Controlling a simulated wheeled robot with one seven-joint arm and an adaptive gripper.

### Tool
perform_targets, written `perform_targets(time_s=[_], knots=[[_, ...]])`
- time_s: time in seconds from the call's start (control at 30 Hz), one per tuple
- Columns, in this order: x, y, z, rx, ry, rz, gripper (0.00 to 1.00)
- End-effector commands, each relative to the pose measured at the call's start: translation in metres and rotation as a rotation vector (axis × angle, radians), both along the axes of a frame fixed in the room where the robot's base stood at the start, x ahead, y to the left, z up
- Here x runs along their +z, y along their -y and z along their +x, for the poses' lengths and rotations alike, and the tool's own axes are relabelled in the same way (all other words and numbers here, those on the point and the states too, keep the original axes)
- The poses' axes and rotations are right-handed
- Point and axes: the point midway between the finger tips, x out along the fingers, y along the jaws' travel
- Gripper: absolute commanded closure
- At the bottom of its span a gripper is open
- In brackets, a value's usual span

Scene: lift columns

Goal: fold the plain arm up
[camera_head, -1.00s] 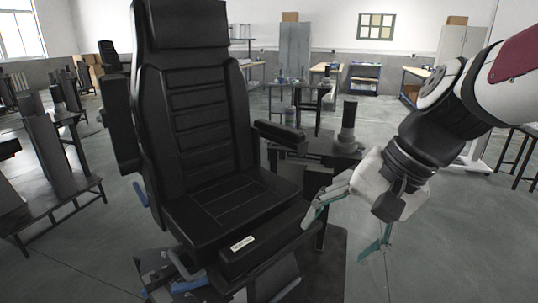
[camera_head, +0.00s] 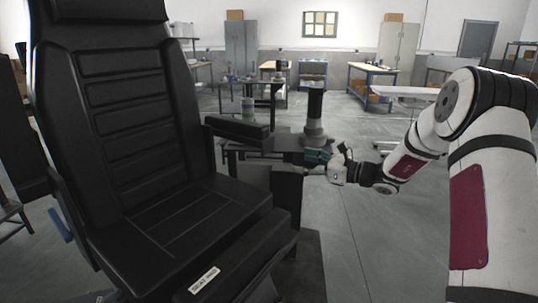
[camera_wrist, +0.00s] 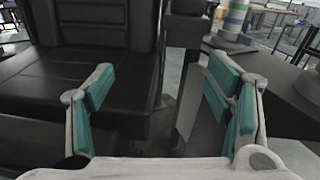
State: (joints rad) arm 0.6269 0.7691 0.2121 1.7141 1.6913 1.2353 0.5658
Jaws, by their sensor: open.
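A black seat (camera_head: 140,200) fills the left of the head view. Its right arm (camera_head: 238,131) lies level, a padded black bar beside the backrest. Its left arm (camera_head: 18,140) stands upright at the picture's left edge. I cannot tell from markings which arm is plain. My gripper (camera_head: 310,158), with teal finger pads, is open and empty, to the right of the level arm and apart from it. In the wrist view the gripper (camera_wrist: 158,75) spreads its pads wide, with a dark upright shape, probably the level arm's front end (camera_wrist: 187,28), beyond them.
A dark table (camera_head: 285,143) with a dark cylinder on a pale base (camera_head: 315,118) stands right behind the gripper. A striped column (camera_wrist: 236,18) shows in the wrist view. Workbenches (camera_head: 372,80) and cabinets (camera_head: 241,48) are farther back.

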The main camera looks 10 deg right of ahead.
Motion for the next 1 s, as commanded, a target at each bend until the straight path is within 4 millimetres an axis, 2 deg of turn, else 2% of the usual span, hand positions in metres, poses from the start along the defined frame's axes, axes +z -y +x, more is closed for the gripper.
perform_targets(time_s=[0.03,0.1,0.27,0.47,0.8,1.0], knots=[[-0.009,0.011,0.007,-0.029,-0.007,0.036,0.27],[-0.014,0.019,0.012,-0.054,-0.011,0.067,0.27],[-0.016,0.02,0.02,-0.069,-0.011,0.087,0.27],[-0.016,-0.001,0.042,-0.066,-0.012,0.085,0.27],[-0.017,-0.046,0.09,-0.065,-0.013,0.083,0.27],[-0.016,-0.062,0.11,-0.067,-0.013,0.084,0.27]])
